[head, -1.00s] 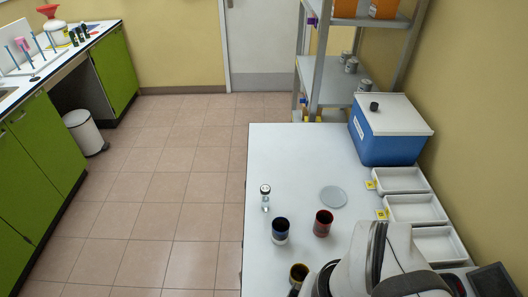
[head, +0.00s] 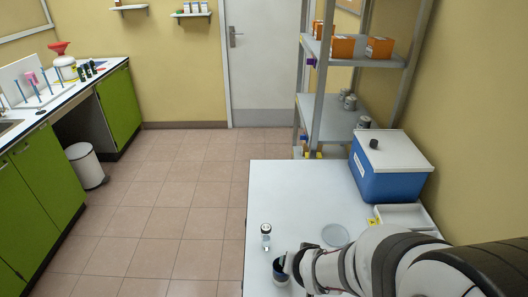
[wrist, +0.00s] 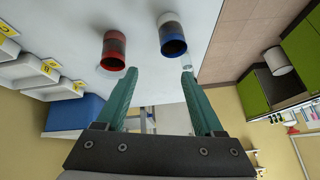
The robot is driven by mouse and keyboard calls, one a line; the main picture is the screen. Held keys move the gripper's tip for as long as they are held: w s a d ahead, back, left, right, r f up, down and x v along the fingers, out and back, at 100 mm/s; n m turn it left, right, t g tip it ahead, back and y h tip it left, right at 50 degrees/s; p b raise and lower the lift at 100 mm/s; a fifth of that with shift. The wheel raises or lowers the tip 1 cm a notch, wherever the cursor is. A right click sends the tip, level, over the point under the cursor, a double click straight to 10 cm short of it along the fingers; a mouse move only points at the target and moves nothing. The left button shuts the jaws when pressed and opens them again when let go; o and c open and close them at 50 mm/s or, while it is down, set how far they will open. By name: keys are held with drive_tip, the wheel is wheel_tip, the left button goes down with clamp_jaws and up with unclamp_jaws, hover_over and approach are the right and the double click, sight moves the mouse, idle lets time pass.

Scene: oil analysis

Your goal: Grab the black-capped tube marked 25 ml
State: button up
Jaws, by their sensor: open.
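In the wrist view a clear piece of what looks like the tube (wrist: 187,62) shows just beyond the right fingertip, mostly hidden. My gripper (wrist: 158,74) is open, its two green fingers apart with nothing between them. In the head view my arm reaches in from the lower right and hides the gripper's fingers.
A blue-banded cup (wrist: 173,36) and a red-banded cup (wrist: 113,51) stand close beyond the fingertips. A round clear dish (head: 335,235), a white tray (head: 402,216) and a blue cooler box (head: 388,179) are on the table. The table's far left part is clear.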

sight(267, 236)
drive_tip(key=w+f+t, duration=0.1)
drive_tip(key=w, duration=0.1)
drive_tip(key=w+a+f+n+t, duration=0.1)
drive_tip(key=w+f, duration=0.1)
drive_tip(key=w+a+f+n+t, duration=0.1)
drive_tip(key=w, duration=0.2)
drive_tip(key=shift+a+f+t+y, duration=0.15)
drive_tip(key=shift+f+t+y, duration=0.1)
drive_tip(key=shift+t+y, duration=0.15)
drive_tip(key=a+f+n+t, duration=0.1)
drive_tip(key=w+a+f+n+t+y, duration=0.1)
drive_tip(key=a, duration=0.1)
drive_tip(key=shift+w+n+t+y, duration=0.15)
drive_tip(key=shift+n+t+y, duration=0.15)
drive_tip(key=x, duration=0.7)
drive_tip(key=shift+w+a, duration=0.15)
drive_tip(key=shift+w, duration=0.1)
clamp_jaws()
